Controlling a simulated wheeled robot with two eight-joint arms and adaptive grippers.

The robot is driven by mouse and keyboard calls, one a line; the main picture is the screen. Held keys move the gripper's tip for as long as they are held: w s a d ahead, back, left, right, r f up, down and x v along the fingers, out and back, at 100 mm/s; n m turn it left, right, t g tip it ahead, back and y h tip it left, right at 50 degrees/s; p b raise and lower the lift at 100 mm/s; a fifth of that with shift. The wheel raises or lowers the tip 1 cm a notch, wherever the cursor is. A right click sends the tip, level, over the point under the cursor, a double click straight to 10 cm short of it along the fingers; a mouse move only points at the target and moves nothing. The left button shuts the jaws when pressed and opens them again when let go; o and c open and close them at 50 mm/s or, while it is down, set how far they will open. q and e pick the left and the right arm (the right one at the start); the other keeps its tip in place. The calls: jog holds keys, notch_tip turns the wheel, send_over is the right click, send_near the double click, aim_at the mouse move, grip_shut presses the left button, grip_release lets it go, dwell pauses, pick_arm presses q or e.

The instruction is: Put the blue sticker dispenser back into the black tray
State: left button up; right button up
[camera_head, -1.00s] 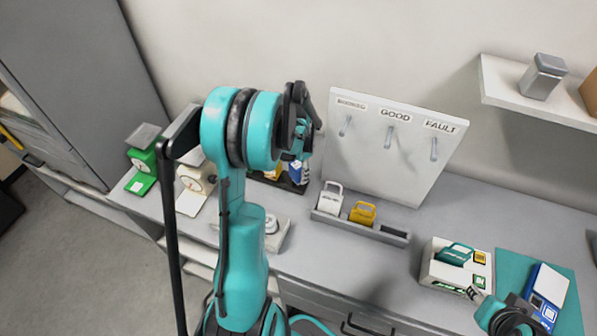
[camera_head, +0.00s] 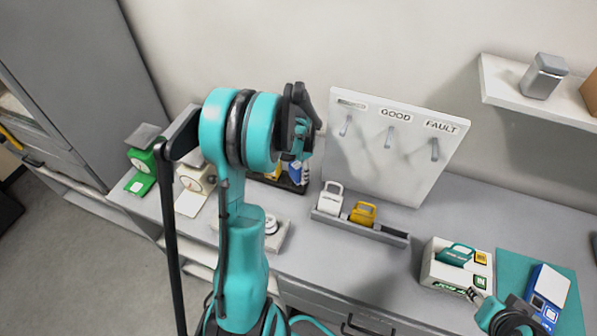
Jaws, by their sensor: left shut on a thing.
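The blue sticker dispenser (camera_head: 296,172) shows as a small blue and white shape just below my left gripper (camera_head: 299,156). My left gripper is shut on it, though the arm hides most of the grip. The black tray (camera_head: 288,184) lies on the table under and behind my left arm, largely covered. The dispenser appears at or just over the tray's right part; I cannot tell whether it touches the tray. A yellow item (camera_head: 272,174) is in the tray to the left. My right gripper (camera_head: 475,294) is at the lower right, by a white box; its finger gap is unclear.
A grey rack (camera_head: 385,235) holds a white and a yellow tag below the peg board (camera_head: 385,170). The white box (camera_head: 440,273) and a teal mat (camera_head: 515,265) with a blue device (camera_head: 547,292) are at right. Scales stand at left. A shelf (camera_head: 510,97) hangs upper right.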

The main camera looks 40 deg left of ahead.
pick_arm(q)
jog(key=shift+f, duration=0.25)
jog(key=shift+f+b, duration=0.5)
jog(key=shift+b, duration=0.15)
jog(key=o, duration=1.1)
jog(key=shift+r, duration=0.1)
notch_tip(320, 180, up, 12)
